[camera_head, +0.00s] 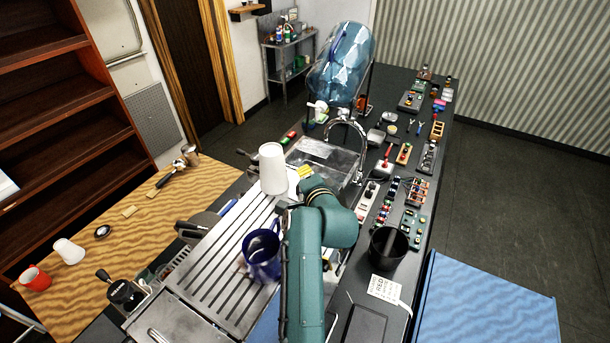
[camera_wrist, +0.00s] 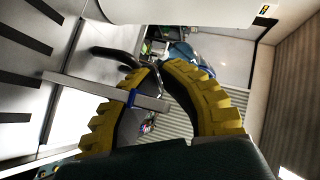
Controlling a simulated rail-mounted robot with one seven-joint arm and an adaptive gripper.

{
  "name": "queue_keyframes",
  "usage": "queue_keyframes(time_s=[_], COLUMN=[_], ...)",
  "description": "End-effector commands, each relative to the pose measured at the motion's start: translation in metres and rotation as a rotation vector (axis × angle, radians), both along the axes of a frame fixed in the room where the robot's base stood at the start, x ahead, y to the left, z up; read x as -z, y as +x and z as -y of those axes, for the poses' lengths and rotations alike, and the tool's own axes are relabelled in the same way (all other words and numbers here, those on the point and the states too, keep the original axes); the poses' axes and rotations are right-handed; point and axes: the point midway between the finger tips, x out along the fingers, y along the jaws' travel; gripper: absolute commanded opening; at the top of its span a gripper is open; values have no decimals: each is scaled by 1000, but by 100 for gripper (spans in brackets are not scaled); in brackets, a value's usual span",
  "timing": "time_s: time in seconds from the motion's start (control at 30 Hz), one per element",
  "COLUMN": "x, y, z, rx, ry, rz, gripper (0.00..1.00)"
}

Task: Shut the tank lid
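I cannot pick out the tank lid for certain, or tell whether it is open. The steel brewer (camera_head: 190,270) with its slatted top fills the lower middle of the head view; my green arm covers its right side. My gripper (camera_head: 302,174) is mostly hidden by my arm there, showing as a bit of yellow beyond the wrist. In the wrist view, the yellow ribbed fingers (camera_wrist: 158,70) curve inward and their tips look together. A flat grey bar (camera_wrist: 85,88) with a blue band crosses the left finger and ends between the fingers; I see no clear grip on it.
A white cup (camera_head: 272,168) and a blue pitcher (camera_head: 262,255) stand on the brewer's top, close to my arm. A faucet (camera_head: 346,140) and a large blue water bottle (camera_head: 342,65) are behind. A black cup (camera_head: 388,247) and several small parts crowd the right counter.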

Motion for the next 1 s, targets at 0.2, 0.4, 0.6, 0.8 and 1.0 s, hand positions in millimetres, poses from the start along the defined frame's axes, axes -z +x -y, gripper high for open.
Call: queue_keyframes(time_s=[0.2, 0.4, 0.6, 0.8, 1.0], x=[2, -4, -50, -73, -102], y=[0, -1, -3, -40, -64], z=[-1, -1, 6, -6, -14], rx=[-2, -3, -2, -3, -2], ry=[1, 1, 0, 0, 0], rz=[-3, -4, 2, 2, 2], gripper=[0, 0, 0, 0, 0])
